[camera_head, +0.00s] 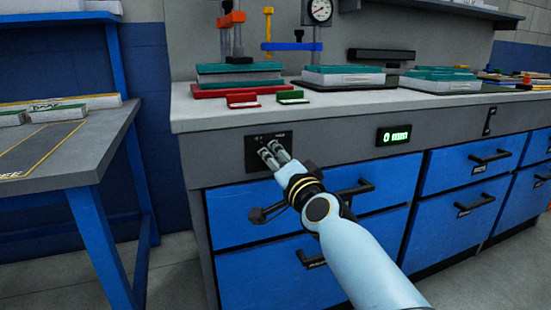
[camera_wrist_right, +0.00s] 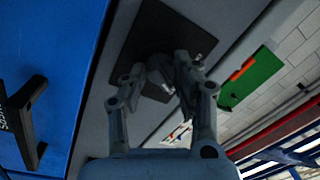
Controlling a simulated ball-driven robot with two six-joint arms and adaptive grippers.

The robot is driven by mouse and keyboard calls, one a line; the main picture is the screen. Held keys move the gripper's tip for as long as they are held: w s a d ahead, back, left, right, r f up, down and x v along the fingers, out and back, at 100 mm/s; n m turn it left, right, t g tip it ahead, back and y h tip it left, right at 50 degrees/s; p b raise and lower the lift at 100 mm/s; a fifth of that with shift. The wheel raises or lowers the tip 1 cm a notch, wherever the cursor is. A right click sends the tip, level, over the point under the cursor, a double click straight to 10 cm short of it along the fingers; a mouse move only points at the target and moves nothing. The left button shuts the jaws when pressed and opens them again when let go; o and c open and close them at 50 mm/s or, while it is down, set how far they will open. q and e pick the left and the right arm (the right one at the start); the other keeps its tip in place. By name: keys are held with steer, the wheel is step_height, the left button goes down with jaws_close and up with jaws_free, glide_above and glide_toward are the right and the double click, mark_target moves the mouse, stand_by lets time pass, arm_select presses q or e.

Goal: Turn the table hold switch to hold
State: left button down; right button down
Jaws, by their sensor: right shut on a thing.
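The table hold switch sits on a small black panel (camera_head: 254,153) on the grey front face of the workbench, above the blue drawers. White lettering runs along the panel's top, too small to read fully. My right gripper (camera_head: 269,151) reaches up to this panel, its fingers covering most of the switch. The knob's setting cannot be told. My left gripper is not in view.
A green-lit display (camera_head: 394,136) reading 0 mm is right of the panel. Blue drawers with black handles (camera_head: 353,189) stick out below. Stacked panels (camera_head: 240,75), a red bracket (camera_head: 243,100) and a green bracket (camera_head: 292,97) lie on the workbench. A grey side table (camera_head: 60,165) stands left.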

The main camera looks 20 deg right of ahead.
steer(key=shift+m, duration=0.6)
steer(key=c, duration=1)
jaws_free()
steer(key=s, duration=1.2)
steer(key=shift+d+f, duration=0.35)
steer(key=shift+f, duration=0.05)
